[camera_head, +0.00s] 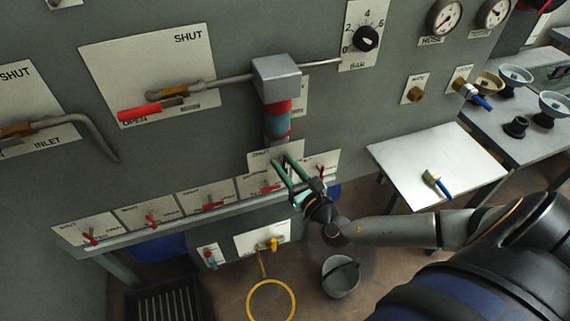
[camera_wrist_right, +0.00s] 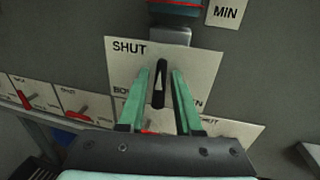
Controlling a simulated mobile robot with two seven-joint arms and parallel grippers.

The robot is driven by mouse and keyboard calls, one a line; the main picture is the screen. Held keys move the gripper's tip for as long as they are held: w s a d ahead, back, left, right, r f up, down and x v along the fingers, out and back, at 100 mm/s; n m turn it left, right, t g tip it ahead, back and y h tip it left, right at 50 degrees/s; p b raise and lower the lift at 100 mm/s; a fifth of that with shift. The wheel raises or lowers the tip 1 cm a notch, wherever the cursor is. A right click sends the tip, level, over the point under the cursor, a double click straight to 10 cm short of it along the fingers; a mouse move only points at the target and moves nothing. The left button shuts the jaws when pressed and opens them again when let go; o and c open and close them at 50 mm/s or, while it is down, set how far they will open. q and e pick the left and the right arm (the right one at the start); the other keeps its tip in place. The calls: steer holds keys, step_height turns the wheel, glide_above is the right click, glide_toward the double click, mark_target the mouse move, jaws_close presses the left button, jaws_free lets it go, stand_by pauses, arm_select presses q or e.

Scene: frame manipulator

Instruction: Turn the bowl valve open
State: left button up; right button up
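The bowl valve's white plate (camera_wrist_right: 205,62) faces me in the right wrist view, with SHUT at its upper left and lower lettering partly covered by my fingers. Its black handle (camera_wrist_right: 159,82) points upward. My right gripper (camera_wrist_right: 160,72) has green fingers on either side of the handle, with gaps showing, so it is open around it. In the head view the plate (camera_head: 257,161) sits below a red and blue pipe, and my right gripper (camera_head: 283,160) reaches it and hides the handle. My left gripper is not in view.
Several small valves with red levers (camera_head: 151,220) line the ledge, close to my right gripper. The sight pipe (camera_head: 278,122) is just above. A white side table (camera_head: 410,165) stands right; a grey bucket (camera_head: 341,283) and yellow hoop (camera_head: 271,314) are below.

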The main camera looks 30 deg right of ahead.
jaws_close()
stand_by(0.3)
